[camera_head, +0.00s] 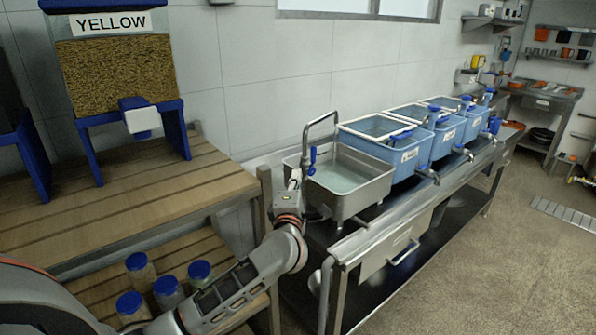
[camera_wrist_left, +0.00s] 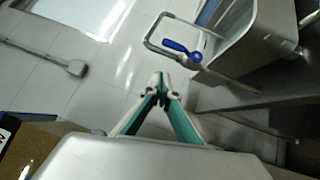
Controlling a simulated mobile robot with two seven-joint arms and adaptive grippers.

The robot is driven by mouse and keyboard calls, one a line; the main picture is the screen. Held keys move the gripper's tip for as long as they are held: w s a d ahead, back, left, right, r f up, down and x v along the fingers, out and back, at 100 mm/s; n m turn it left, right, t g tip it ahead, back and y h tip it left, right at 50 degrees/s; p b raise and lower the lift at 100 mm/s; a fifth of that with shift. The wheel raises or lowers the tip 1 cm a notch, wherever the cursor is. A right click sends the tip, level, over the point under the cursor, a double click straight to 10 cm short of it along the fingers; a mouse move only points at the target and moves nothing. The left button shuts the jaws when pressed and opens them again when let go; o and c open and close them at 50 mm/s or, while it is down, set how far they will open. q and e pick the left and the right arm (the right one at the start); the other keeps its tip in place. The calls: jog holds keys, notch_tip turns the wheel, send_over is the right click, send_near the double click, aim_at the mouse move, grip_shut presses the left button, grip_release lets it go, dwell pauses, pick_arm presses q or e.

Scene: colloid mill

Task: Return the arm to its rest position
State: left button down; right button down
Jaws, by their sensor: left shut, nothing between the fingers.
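My left arm reaches in from the lower left in the head view. Its gripper (camera_head: 295,178) is raised just in front of the left side of the steel sink. In the left wrist view the gripper (camera_wrist_left: 160,82) has its green-lined fingers meeting at the tips, with nothing between them. The wall and part of the steel sink lie behind it. My right gripper is not in view.
The steel sink (camera_head: 360,195) with a tap (camera_head: 316,130) and blue lever stands close by. Blue tubs (camera_head: 395,150) line the counter. A wooden shelf (camera_head: 130,190) at left bears a YELLOW grain dispenser (camera_head: 115,70); blue-lidded jars (camera_head: 168,290) stand below. Floor at right is open.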

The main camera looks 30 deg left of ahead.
pick_arm(q)
jog(key=s+d+f+m+h, duration=1.2)
jog(key=s+d+f+m, duration=0.6)
jog(key=m, duration=0.3)
jog(key=s+a+f+m+g+y, duration=0.1)
jog(key=s+f+m+g, duration=0.2)
jog(key=s+f, duration=0.5)
jog(key=s+a+f+m+g+y, duration=0.1)
jog(key=s+f+m+g, duration=0.3)
jog(key=s+f, duration=0.5)
notch_tip(320, 180, down, 5)
jog(key=shift+s+a+r, duration=0.1)
jog(key=shift+s+a, duration=0.1)
jog(key=shift+a, duration=0.05)
